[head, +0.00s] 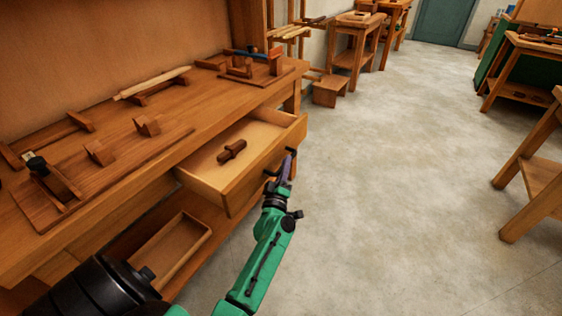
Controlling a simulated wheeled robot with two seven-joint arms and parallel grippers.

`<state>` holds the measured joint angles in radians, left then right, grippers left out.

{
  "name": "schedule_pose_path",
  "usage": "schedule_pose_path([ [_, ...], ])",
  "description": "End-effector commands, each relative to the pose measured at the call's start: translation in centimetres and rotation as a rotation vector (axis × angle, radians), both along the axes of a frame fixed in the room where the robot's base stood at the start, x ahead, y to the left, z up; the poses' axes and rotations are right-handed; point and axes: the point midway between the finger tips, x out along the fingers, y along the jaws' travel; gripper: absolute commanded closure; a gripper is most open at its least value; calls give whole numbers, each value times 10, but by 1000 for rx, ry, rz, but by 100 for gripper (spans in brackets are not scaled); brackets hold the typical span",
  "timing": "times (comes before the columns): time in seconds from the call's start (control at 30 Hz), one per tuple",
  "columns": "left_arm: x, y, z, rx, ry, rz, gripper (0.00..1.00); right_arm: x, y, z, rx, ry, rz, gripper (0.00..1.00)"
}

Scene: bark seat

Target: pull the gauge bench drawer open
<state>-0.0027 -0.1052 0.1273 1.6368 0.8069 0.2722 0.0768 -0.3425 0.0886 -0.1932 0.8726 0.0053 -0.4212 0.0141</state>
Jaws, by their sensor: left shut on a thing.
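The gauge bench (215,98) is a long wooden workbench on the left of the head view. Its drawer (198,180) stands pulled out well beyond the bench top's front edge, and its inside shows. A small dark wooden piece (231,151) lies in the drawer. My left gripper (283,167) is at the outer side of the drawer's front panel, shut on the dark drawer handle (291,152). The middle of the handle is hidden by the gripper. My right gripper is not in view.
Wooden boards and blocks (98,152) lie on the bench top. A lower shelf with a shallow tray (172,250) is under the drawer. A small step stool (330,90) stands beyond the bench. The grey floor (400,170) right of the drawer is clear.

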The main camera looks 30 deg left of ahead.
Motion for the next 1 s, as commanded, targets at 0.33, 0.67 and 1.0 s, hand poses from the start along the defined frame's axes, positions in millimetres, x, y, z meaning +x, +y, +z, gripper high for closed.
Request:
schedule_pose_path([
  [0.33,0,-4,-1,-2,2,0,100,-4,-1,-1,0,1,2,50],
  [0.67,0,-4,-1,-2,1,1,53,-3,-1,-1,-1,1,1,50],
  [1.0,-7,-6,-2,0,1,0,53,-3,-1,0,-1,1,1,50],
])
